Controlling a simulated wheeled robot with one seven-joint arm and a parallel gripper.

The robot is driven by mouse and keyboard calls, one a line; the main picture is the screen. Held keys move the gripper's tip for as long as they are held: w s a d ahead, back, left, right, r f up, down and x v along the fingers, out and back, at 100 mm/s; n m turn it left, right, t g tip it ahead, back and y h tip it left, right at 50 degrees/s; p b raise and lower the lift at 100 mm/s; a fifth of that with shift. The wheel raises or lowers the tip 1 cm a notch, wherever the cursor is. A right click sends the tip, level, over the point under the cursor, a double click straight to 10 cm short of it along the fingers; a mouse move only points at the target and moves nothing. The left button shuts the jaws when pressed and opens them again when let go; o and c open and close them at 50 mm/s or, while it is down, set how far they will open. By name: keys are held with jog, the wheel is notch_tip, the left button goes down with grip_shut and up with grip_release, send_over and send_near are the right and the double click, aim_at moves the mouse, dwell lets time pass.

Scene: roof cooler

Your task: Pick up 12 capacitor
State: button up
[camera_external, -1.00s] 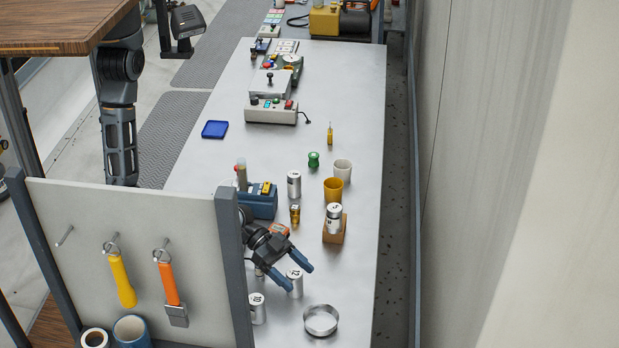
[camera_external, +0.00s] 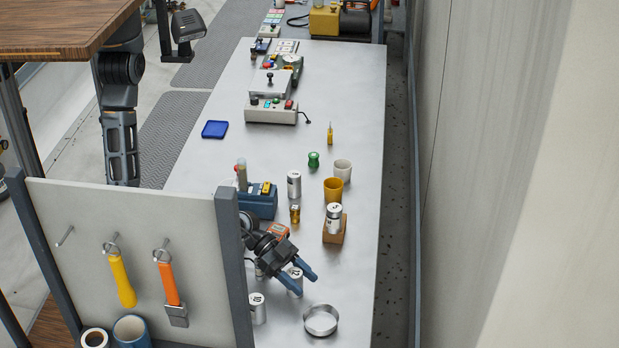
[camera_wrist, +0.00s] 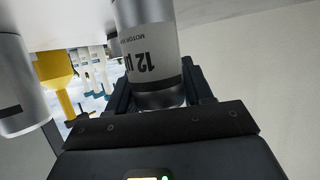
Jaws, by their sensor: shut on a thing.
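The 12 capacitor (camera_external: 295,274) is a silver can with a white label. It stands upright on the metal bench, partly hidden by my gripper in the external view. In the wrist view the capacitor (camera_wrist: 150,55) fills the middle, its label reading "12" upside down. My gripper (camera_external: 303,283) has its blue fingers on both sides of the can and is shut on it. In the wrist view my gripper (camera_wrist: 160,95) also has the can between its fingers. I cannot tell whether the can is off the bench.
Another silver capacitor (camera_external: 257,308) stands at the left, nearer the camera. A further capacitor (camera_external: 333,216) is at a wooden block (camera_external: 334,236) behind, near a yellow cup (camera_external: 333,190). A pegboard panel (camera_external: 140,225) stands left of the arm.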

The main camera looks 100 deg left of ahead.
jog(key=shift+c, duration=1.4)
jog(key=shift+r, duration=0.1)
